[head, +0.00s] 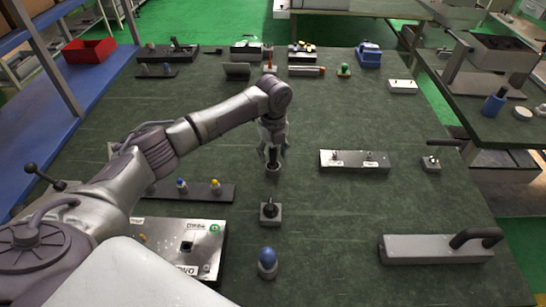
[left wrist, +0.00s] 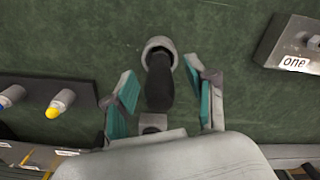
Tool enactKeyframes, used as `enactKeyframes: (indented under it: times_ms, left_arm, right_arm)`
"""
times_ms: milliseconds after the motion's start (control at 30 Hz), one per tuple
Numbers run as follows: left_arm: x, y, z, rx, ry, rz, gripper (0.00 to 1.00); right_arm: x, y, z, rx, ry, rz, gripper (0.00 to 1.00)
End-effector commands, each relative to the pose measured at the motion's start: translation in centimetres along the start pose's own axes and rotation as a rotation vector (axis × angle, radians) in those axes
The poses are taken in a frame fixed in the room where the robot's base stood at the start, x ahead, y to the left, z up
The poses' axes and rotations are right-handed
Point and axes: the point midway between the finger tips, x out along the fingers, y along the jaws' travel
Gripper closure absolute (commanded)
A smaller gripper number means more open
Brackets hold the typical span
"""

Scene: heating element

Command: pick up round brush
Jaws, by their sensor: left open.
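A dark, cylindrical thing with a pale grey round end, which looks like the round brush (left wrist: 159,82), stands on the table between the fingers of my left gripper (left wrist: 165,103). In the head view its grey round end (head: 273,168) shows just under the left gripper (head: 272,155). The left gripper points down with its fingers apart, one on each side of the dark shaft. I see gaps between the fingers and the shaft in the left wrist view. My right gripper is out of view.
A grey block with a black knob (head: 270,213) and a blue-topped piece (head: 267,262) stand nearer on the table. A dark strip (head: 160,190) with capped pieces lies left, a metal plate (head: 354,168) right.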

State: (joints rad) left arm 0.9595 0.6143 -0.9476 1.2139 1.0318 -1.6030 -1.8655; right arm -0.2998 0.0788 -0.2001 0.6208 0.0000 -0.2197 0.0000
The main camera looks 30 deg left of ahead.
Motion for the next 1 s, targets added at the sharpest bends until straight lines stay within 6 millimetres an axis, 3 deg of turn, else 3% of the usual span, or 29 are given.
enactKeyframes:
  times_ms: [67, 400, 767, 1000]
  left_arm:
    - [0.0, 0.0, 0.0, 0.000, 0.000, 0.000, 0.46]
    - [-0.1, 0.0, 0.0, 0.000, 0.000, 0.000, 1.00]
    - [-0.6, -0.1, 0.1, 0.000, -0.002, -0.003, 1.00]
    - [-4.4, 0.5, 0.6, -0.005, -0.003, -0.002, 1.00]
  right_arm:
    - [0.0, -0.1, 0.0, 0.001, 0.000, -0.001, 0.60]
    - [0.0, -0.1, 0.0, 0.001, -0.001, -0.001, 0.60]
    - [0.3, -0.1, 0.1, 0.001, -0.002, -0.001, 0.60]
    - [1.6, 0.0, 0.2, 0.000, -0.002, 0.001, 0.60]
